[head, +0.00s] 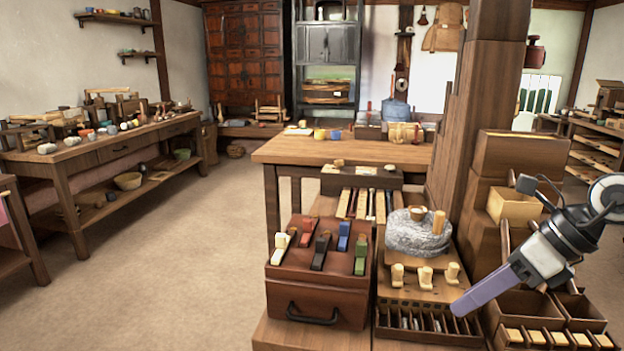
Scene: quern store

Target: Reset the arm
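My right arm comes in from the right edge. Its gripper (468,303) points down and left, with a long lavender finger part below a white and dark grey wrist. The tip shows over the front of the wooden rack, close to the slotted tray (425,322). I see the fingers side-on, so I cannot tell whether they are open or shut, and nothing shows held between them. My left gripper is not in view.
A grey quern stone (414,234) with a wooden handle sits on the rack. Left of it is a reddish-brown box (317,290) with coloured clips on top. Wooden drawers (535,310) and a thick post (487,100) stand close to my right arm. Floor at left is clear.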

